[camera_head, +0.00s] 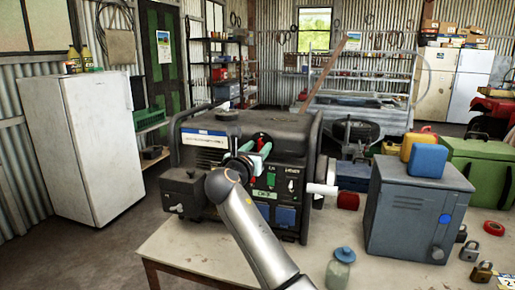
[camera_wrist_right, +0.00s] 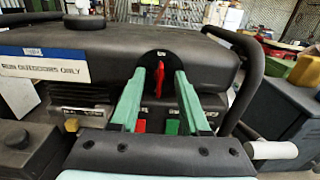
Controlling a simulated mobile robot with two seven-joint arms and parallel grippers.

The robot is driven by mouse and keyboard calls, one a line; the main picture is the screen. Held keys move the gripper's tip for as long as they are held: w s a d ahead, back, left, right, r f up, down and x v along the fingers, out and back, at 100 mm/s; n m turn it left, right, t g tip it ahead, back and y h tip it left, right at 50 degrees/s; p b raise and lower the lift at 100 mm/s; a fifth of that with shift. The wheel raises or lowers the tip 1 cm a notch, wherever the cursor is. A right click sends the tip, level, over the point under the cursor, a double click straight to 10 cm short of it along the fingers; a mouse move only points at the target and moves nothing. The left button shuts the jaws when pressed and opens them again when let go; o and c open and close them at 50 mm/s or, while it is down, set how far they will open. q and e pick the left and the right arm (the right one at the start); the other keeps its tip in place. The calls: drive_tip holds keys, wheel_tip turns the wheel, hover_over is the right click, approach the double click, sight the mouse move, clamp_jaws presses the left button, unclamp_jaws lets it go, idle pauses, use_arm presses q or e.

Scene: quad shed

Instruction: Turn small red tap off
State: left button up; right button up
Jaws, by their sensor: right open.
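The small red tap (camera_wrist_right: 160,78) stands out from a dark round recess in the generator's upper front. Its handle points upright in the right wrist view. In the head view the tap (camera_head: 262,136) is a small red patch just beyond the gripper. My right gripper (camera_head: 256,148) is open, with green fingers. In the right wrist view the gripper (camera_wrist_right: 162,80) has one finger on each side of the tap, with gaps visible. Contact cannot be seen. The black generator (camera_head: 300,130) stands on the table. My left gripper is not in view.
A red switch (camera_wrist_right: 141,126) and a green one (camera_wrist_right: 172,127) sit below the tap. The table (camera_head: 190,245) also holds a grey metal box (camera_head: 405,215), a glass jar (camera_head: 338,270) and several padlocks (camera_head: 470,250). A white fridge (camera_head: 80,140) stands at left.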

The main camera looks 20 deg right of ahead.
drive_tip(key=shift+c, duration=0.4)
clamp_jaws()
